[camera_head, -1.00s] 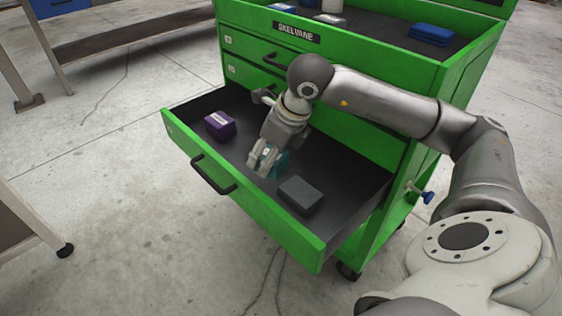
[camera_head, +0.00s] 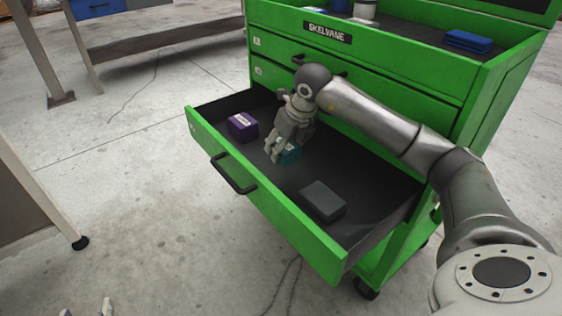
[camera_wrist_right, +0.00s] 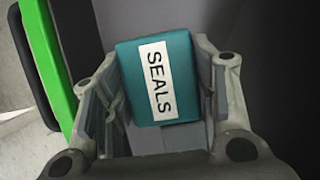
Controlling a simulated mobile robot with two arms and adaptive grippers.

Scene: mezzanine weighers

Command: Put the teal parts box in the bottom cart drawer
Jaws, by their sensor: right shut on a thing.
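The teal parts box (camera_head: 291,154), labelled SEALS, is inside the open bottom cart drawer (camera_head: 283,222). My right gripper (camera_head: 279,151) reaches down into the drawer and is shut on the box. In the right wrist view the teal box (camera_wrist_right: 158,82) sits between the two fingers (camera_wrist_right: 160,105), its label facing the camera. I cannot tell whether its underside touches the drawer floor. Two pale fingertips of my left gripper (camera_head: 86,309) show at the bottom left edge, spread apart with nothing visible between them.
In the drawer, a purple box (camera_head: 242,126) lies left of the teal box and a dark grey box (camera_head: 322,200) lies nearer the front right. The green cart (camera_head: 375,75) has closed drawers above, and a blue item (camera_head: 468,41) on top. Open floor lies left.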

